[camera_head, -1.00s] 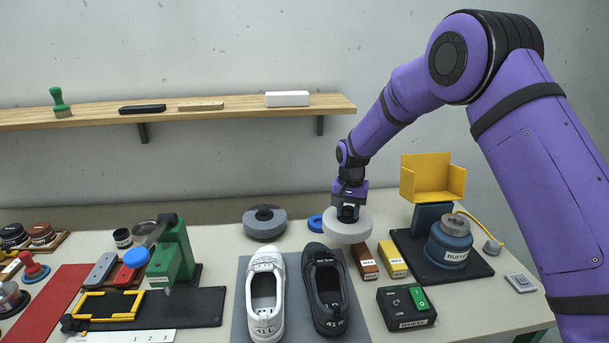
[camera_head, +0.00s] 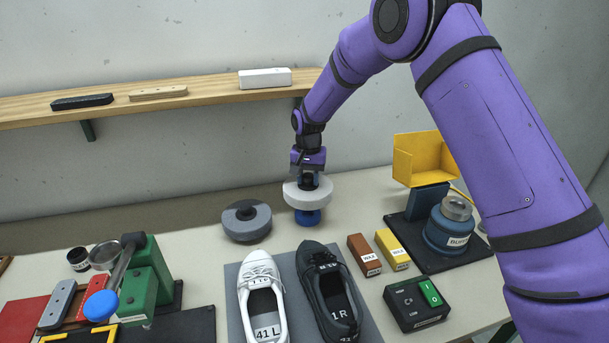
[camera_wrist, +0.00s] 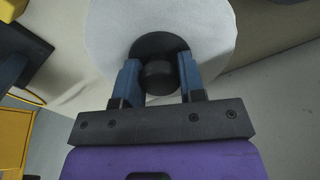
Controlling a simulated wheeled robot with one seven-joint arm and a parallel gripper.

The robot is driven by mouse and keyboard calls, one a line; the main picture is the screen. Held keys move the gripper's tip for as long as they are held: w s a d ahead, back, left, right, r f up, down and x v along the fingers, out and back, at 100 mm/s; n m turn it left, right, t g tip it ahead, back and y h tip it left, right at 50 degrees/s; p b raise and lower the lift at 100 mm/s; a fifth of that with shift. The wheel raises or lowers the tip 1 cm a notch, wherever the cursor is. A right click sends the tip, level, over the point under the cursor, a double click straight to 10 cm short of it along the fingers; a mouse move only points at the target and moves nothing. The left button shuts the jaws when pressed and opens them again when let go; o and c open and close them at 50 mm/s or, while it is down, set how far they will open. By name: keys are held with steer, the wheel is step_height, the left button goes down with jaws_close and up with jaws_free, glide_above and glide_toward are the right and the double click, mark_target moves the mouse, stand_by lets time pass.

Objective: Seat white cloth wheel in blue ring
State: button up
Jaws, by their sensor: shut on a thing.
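The white cloth wheel (camera_head: 308,195) is a pale disc with a dark hub and knob. My gripper (camera_head: 308,182) is shut on the knob; in the wrist view the blue fingers (camera_wrist: 159,82) stand on both sides of the dark knob (camera_wrist: 160,77), with the white wheel (camera_wrist: 112,40) beyond. The blue ring (camera_head: 308,217) shows just below the wheel at the back of the table. The wheel looks level and hides the ring's top and middle. I cannot tell whether the wheel touches the ring.
A grey wheel (camera_head: 246,221) lies left of the ring. White (camera_head: 262,298) and black (camera_head: 333,293) shoes stand in front on a grey mat. Brown (camera_head: 364,254) and yellow (camera_head: 392,249) wax blocks, a switch box (camera_head: 416,303) and the blue buffer motor (camera_head: 449,234) stand to the right.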

mark_target(308, 185)
steer(key=shift+f, duration=2.9)
steer(key=shift+f, duration=0.6)
steer(key=o, duration=0.8)
